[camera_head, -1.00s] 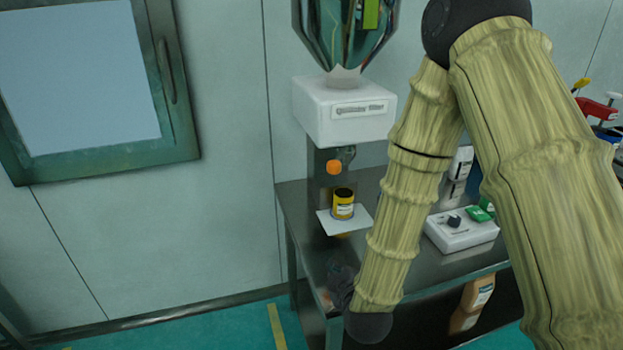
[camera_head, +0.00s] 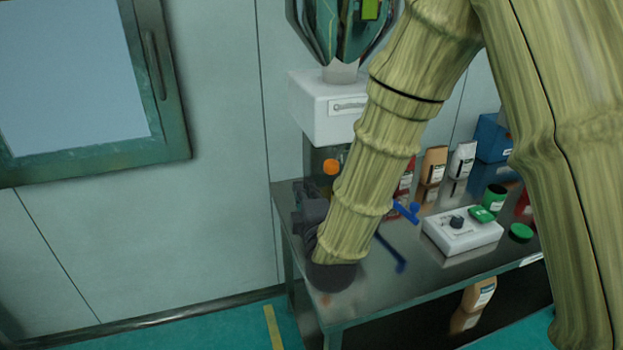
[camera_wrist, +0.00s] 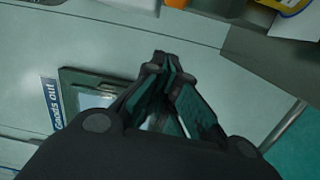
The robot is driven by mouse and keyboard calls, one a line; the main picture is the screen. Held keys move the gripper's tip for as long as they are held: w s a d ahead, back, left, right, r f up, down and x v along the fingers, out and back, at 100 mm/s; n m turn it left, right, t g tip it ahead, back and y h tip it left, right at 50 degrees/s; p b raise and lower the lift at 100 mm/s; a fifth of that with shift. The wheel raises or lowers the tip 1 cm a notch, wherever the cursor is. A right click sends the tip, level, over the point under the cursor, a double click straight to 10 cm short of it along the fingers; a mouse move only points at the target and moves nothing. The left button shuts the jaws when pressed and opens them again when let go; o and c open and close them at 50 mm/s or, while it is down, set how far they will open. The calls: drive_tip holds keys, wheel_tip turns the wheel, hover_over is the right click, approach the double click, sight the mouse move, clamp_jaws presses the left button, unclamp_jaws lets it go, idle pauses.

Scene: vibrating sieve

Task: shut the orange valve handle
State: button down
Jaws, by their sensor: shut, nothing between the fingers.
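The orange valve handle (camera_head: 331,167) shows end-on as a round knob below the white box of the sieve machine (camera_head: 322,108), just left of my forearm. In the wrist view an orange part (camera_wrist: 177,3) is cut off by the top edge, beyond my fingertips. My gripper (camera_wrist: 165,65) is shut and empty, with its fingertips together, apart from the orange part. In the head view my wrist and gripper are dark shapes over the table's left end, below the handle; the fingertips are hard to make out there.
A yellow-labelled can (camera_wrist: 288,4) on a white plate (camera_wrist: 297,26) is at the wrist view's top right; my arm hides it in the head view.

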drive_tip(key=w+d+p, duration=0.2)
drive_tip(key=w+p, duration=0.2)
drive_tip(key=w, duration=0.4)
drive_tip(key=shift+w+p, duration=0.4)
drive_tip(key=shift+f, duration=0.1)
idle(0.4)
